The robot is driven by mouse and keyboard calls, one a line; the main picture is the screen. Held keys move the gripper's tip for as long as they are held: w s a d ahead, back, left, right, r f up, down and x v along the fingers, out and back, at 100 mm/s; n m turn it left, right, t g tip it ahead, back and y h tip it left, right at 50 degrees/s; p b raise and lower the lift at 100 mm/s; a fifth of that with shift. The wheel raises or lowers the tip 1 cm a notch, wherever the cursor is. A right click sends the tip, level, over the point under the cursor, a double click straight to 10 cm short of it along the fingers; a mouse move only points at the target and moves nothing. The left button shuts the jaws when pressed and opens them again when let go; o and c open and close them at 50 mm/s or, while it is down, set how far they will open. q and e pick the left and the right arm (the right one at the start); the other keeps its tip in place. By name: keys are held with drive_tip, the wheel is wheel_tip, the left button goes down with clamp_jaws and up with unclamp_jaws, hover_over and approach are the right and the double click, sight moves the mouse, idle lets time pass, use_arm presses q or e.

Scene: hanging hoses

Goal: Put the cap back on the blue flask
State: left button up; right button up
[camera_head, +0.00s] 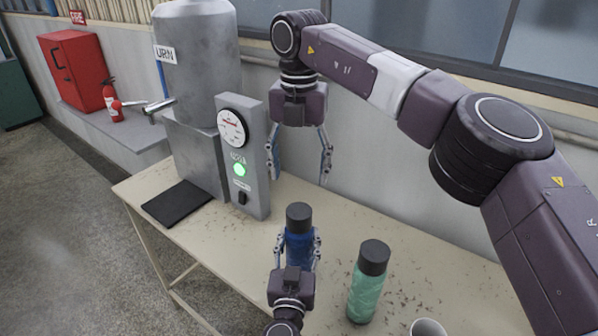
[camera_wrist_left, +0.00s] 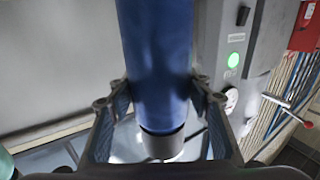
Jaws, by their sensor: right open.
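The blue flask (camera_head: 298,248) stands upright near the front of the table, with a dark cap (camera_head: 298,216) sitting on its top. My left gripper (camera_head: 298,240) comes from below and is shut around the flask's body, a finger on each side. In the left wrist view the flask (camera_wrist_left: 157,60) runs between the fingers, with its cap (camera_wrist_left: 162,146) at the lower end of the picture. My right gripper (camera_head: 300,174) hangs above the cap, pointing down, open and empty, with clear space between its fingertips and the cap.
A green flask (camera_head: 366,292) with a dark cap stands to the right, and a white cup (camera_head: 427,328) at the bottom edge. The grey urn (camera_head: 200,60) and its gauge box (camera_head: 243,165) stand at the left, beside a black mat (camera_head: 177,203).

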use_arm(q)
drive_tip(key=o, duration=0.5)
drive_tip(key=shift+s+f, duration=0.1)
drive_tip(key=shift+s, duration=0.4)
drive_tip(key=s+a, duration=0.1)
drive_tip(key=s, duration=1)
drive_tip(key=shift+a, duration=0.1)
